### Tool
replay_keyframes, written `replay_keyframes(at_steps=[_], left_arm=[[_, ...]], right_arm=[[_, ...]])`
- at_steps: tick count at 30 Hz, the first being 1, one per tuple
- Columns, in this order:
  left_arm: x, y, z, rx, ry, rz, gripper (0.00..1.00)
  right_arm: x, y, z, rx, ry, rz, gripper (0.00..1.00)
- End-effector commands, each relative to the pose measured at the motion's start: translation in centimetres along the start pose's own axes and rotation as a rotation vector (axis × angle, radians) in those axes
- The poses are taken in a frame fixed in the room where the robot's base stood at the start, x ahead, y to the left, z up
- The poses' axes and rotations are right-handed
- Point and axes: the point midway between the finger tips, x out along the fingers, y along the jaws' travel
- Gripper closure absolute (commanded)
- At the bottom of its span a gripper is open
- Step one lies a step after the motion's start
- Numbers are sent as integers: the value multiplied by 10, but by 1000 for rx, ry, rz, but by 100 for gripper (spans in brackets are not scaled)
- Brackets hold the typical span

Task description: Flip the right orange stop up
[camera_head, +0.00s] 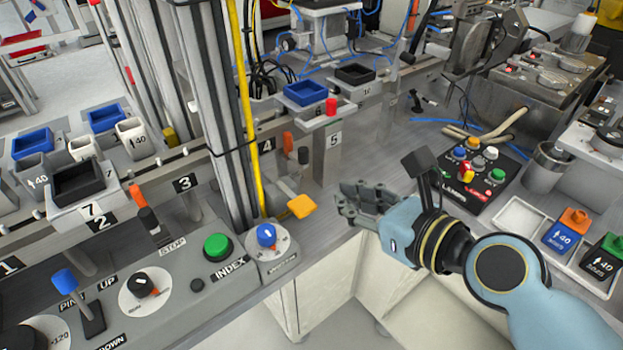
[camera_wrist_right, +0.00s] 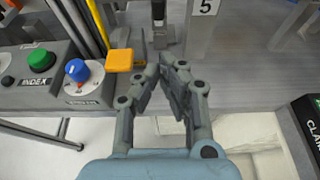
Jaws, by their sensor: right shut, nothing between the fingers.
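The right orange stop shows as a flat orange tab (camera_head: 300,206) lying low at the front edge of the conveyor, right of the yellow pole. In the right wrist view the orange tab (camera_wrist_right: 120,60) is just left of the fingertips. My right gripper (camera_head: 352,198) is to the right of the tab, apart from it in the head view. Its fingers (camera_wrist_right: 168,62) are closed together at the tips and hold nothing. Whether a finger touches the tab cannot be told from the wrist view. My left gripper is not in view.
A control panel with a green INDEX button (camera_head: 217,246) and a blue knob (camera_head: 266,235) lies left of the tab. A post marked 5 (camera_head: 333,140) with a red cap stands behind. A black button box (camera_head: 480,170) is at the right.

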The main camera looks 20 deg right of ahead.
Motion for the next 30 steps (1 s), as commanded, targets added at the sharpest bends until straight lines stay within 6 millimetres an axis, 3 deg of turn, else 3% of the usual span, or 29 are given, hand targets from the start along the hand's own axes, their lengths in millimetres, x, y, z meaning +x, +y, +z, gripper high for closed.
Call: replay_keyframes(at_steps=[5,18,30], left_arm=[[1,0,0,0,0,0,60],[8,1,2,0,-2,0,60],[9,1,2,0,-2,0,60]], right_arm=[[13,0,0,0,-1,-1,100],[87,0,-1,-2,0,-2,100],[100,0,0,-2,1,-2,100]])
